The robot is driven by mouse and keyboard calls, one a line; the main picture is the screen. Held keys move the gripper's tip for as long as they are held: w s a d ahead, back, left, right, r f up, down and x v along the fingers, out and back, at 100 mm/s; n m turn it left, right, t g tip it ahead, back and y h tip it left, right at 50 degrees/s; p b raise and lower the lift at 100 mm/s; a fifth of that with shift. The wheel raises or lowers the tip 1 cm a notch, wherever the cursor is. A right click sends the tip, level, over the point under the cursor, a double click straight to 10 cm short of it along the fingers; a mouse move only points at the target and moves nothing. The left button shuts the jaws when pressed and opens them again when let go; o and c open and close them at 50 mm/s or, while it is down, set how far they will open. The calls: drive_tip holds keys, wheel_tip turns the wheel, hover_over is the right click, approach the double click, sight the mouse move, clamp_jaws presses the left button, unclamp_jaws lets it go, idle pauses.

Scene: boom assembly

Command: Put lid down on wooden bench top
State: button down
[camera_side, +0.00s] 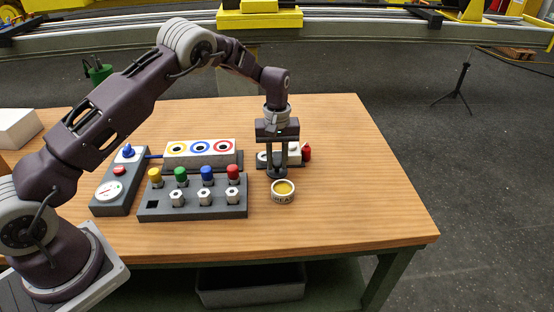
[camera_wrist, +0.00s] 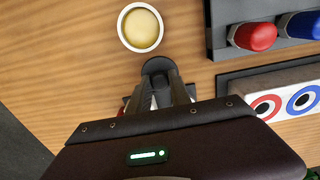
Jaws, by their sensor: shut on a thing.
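My gripper (camera_side: 277,158) points down over the wooden bench top (camera_side: 350,190) and is shut on a dark round lid (camera_wrist: 157,66). In the side view the lid (camera_side: 277,174) is at the fingertips, just behind an open white tub (camera_side: 283,195) with yellow contents. In the wrist view the tub (camera_wrist: 141,27) is just beyond the lid, apart from the gripper. The lid is low, near the bench top; I cannot tell whether it touches the wood. The fingers partly hide the lid.
A grey block with coloured knobs (camera_side: 192,203) stands left of the tub. Behind it is a white block with coloured rings (camera_side: 200,152). A small tray with a red bottle (camera_side: 307,152) is behind my gripper. The bench's right side is clear.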

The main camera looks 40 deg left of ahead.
drive_tip(key=shift+f, duration=0.2)
drive_tip(key=shift+f, duration=0.7)
drive_tip(key=c, duration=1.1)
unclamp_jaws()
drive_tip(key=shift+r, duration=0.1)
drive_tip(key=shift+r, duration=3.95)
